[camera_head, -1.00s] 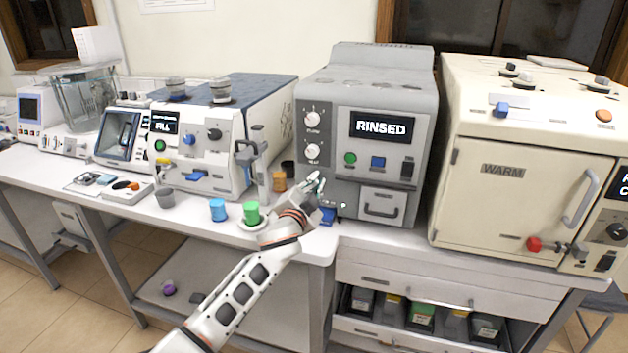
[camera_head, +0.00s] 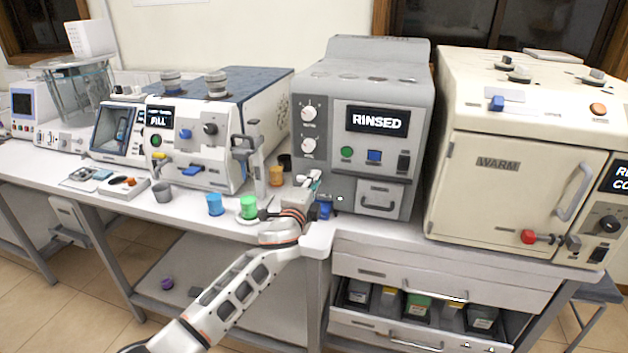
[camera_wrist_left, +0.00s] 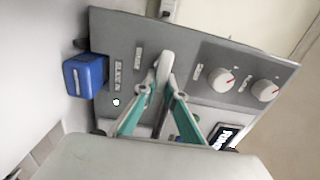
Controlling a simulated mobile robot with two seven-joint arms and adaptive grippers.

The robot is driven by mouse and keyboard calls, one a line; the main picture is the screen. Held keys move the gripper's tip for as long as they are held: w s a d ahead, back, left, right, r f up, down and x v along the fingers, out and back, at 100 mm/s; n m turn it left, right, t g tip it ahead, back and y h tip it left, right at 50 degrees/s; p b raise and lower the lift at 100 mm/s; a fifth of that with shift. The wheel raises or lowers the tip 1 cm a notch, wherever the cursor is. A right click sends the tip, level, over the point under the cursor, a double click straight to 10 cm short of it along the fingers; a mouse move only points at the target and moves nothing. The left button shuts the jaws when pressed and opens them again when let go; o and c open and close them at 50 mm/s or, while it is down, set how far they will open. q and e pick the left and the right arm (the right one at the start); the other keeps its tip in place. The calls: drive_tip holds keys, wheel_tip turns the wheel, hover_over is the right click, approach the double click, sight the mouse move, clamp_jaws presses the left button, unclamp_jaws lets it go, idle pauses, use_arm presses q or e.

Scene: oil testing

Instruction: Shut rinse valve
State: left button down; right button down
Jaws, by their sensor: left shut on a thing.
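The grey rinse machine (camera_head: 342,190) stands mid-bench, and its screen (camera_head: 378,120) reads RINSED. My left gripper (camera_head: 315,178) is at the lower left of its front panel. In the left wrist view, my left gripper's (camera_wrist_left: 163,82) teal fingers are closed around a pale rounded handle (camera_wrist_left: 165,66) on the panel, which appears to be the rinse valve. The fingers partly hide the handle, and its label is too blurred to read surely. A blue block-shaped part (camera_wrist_left: 86,75) sticks out beside it; it also shows below the gripper in the head view (camera_head: 324,210). My right gripper is out of view.
A green cup (camera_head: 248,207) and a blue cup (camera_head: 215,204) stand left of my wrist. The FILL machine (camera_head: 190,150) is further left. The cream WARM oven (camera_head: 510,195) is close on the right. An open drawer (camera_head: 385,333) holds several containers below.

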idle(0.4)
use_arm(q)
drive_tip(key=c, duration=2.1)
unclamp_jaws()
drive_tip(key=v, duration=1.2)
